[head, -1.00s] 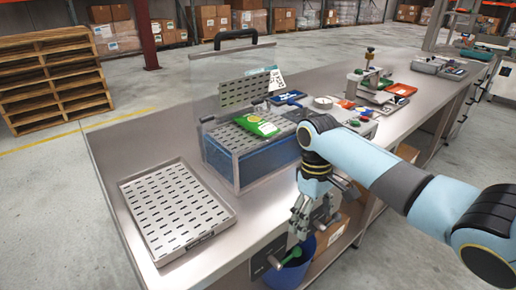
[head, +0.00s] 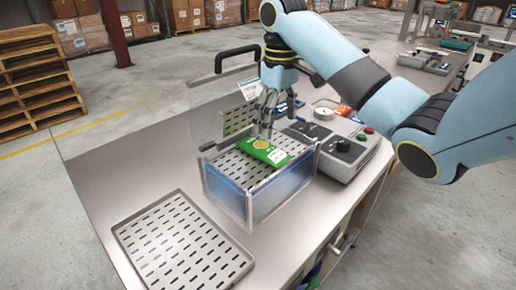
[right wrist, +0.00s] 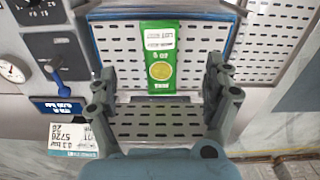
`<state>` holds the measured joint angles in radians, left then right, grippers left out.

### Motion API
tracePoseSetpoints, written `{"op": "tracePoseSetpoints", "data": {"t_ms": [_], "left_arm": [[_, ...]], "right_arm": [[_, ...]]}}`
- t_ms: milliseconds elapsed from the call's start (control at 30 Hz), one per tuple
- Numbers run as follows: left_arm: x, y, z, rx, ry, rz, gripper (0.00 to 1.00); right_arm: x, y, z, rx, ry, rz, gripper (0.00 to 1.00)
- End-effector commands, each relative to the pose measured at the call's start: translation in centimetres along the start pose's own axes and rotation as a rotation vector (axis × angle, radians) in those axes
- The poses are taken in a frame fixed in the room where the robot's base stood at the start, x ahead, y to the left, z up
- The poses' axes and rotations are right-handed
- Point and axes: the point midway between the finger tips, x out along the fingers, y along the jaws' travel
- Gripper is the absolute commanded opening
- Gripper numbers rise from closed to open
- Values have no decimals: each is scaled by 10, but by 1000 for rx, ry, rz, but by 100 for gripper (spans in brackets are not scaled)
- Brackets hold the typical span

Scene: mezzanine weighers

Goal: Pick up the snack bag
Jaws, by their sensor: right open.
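The snack bag (head: 266,150) is green with a pale round print and a white label area. It lies on the slotted plate (head: 232,165) of the clear-walled blue box. In the right wrist view the snack bag (right wrist: 160,62) lies lengthwise ahead, between the lines of the two fingers. My right gripper (head: 265,130) is just above and behind the bag in the head view. In the right wrist view the right gripper (right wrist: 164,105) is open, with empty space between its fingers. My left gripper is not in view.
A slotted tray (head: 180,245) lies on the steel bench in front. A control unit with knobs (head: 345,150) and a gauge (head: 323,113) stands right of the box. The clear lid (head: 208,110) stands raised. A blue-handled lever (right wrist: 56,80) shows in the wrist view.

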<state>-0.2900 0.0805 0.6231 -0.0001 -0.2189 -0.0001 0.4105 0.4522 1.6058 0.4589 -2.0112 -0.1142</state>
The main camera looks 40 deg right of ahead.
Motion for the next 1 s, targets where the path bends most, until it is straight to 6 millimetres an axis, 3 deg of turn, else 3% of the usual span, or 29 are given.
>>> {"op": "tracePoseSetpoints", "data": {"t_ms": [100,200,333,600,733,967,1000], "left_arm": [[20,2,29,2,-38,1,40],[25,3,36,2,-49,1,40],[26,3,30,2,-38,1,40],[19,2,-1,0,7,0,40],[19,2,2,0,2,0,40],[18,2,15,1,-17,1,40],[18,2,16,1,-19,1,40]], "right_arm": [[22,0,0,0,0,0,84],[37,-1,0,1,-3,-2,84],[50,0,0,1,-2,0,84],[88,0,-4,0,-3,-2,84],[99,0,-4,0,-1,0,84],[100,0,-4,0,0,0,84],[100,0,-4,0,0,0,79]]}}
